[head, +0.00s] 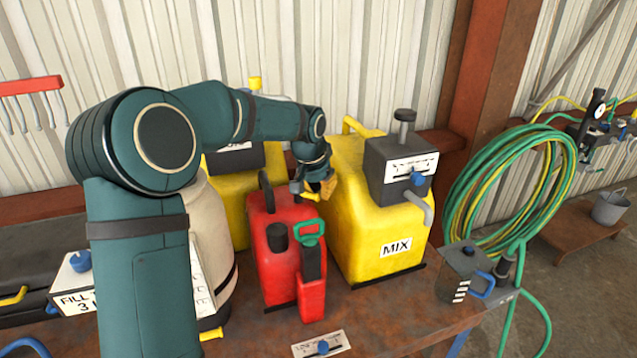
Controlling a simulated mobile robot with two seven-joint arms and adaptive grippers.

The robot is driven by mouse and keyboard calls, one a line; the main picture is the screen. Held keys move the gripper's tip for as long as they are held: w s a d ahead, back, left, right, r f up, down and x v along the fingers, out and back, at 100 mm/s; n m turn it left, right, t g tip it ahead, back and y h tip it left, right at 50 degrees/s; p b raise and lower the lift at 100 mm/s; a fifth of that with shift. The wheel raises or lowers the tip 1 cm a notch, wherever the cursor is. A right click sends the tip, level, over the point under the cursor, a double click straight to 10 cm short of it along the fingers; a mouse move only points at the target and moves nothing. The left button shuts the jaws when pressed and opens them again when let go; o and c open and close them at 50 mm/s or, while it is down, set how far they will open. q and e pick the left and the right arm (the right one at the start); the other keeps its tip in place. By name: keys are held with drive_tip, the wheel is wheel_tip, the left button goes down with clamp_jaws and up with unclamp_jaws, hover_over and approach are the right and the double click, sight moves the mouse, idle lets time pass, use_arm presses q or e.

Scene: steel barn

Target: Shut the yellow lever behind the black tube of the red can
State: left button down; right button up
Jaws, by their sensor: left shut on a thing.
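My left gripper (314,190) is behind and to the right of the black tube, above the can's rear top edge. It is shut on a small yellow piece (310,196), which appears to be the yellow lever. The fingers hide much of it, so its angle is unclear. My right gripper is not in view.
The yellow MIX container (375,235) stands close on the right, with another yellow container (228,205) behind. A cream drum (212,235) is on the left. A small labelled plate (318,345) lies in front. A grey jug (459,273) and green hose are further right.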

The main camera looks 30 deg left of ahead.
use_arm(q)
drive_tip(key=m, duration=0.1)
drive_tip(key=s+m, duration=0.1)
drive_tip(key=m+h+p, duration=0.1)
drive_tip(key=shift+s+d+m, duration=0.25)
drive_tip(key=shift+s+m, duration=0.05)
drive_tip(key=shift+s+d+m+h, duration=0.1)
drive_tip(key=shift+s+m+h, duration=0.3)
drive_tip(key=shift+m, duration=0.5)
drive_tip(key=shift+s, duration=0.1)
drive_tip(key=shift+a, duration=0.75)
